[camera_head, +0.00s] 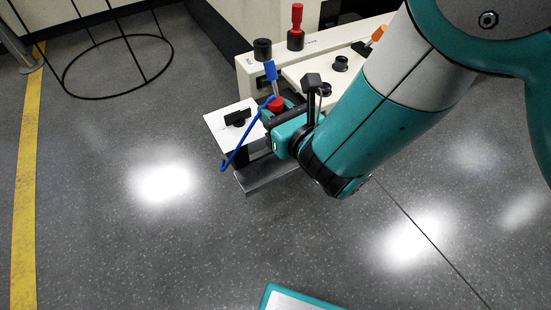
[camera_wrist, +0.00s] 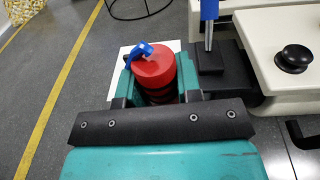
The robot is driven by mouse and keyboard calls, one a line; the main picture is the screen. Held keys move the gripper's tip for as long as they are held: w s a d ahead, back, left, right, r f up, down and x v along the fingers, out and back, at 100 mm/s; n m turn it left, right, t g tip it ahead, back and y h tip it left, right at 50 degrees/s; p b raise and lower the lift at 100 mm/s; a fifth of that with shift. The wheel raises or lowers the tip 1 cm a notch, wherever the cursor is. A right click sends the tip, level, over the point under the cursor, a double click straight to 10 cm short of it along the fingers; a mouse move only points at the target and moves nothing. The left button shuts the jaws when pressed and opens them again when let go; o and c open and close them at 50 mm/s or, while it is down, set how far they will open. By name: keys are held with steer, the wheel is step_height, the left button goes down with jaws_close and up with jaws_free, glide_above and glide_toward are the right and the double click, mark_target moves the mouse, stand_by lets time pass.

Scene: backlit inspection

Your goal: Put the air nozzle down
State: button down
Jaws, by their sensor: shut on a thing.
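The air nozzle (camera_wrist: 155,70) looks like a red round body with a darker lower part and a blue piece on top. In the head view its red top (camera_head: 276,104) shows between my fingers, and a thin blue curved tube (camera_head: 238,150) runs from it down to the left. My gripper (camera_wrist: 157,88) is shut on the red body, one finger on each side. In the head view my gripper (camera_head: 278,112) is at the near end of the bench, beside a white plate (camera_head: 218,122). The nozzle's underside is hidden, so I cannot tell whether it touches anything.
The pale bench (camera_head: 258,80) carries a blue-handled tool (camera_head: 270,70), a red-topped tool (camera_head: 297,20), an orange-handled tool (camera_head: 378,33) and black knobs. A grey ledge (camera_head: 262,180) lies below my gripper. A black wire stand (camera_head: 118,95) is at upper left. The floor at left is open.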

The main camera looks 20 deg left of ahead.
step_height(320, 180, down, 12)
steer(key=b, duration=1)
steer(key=shift+r, duration=0.4)
steer(key=c, duration=0.8)
jaws_free()
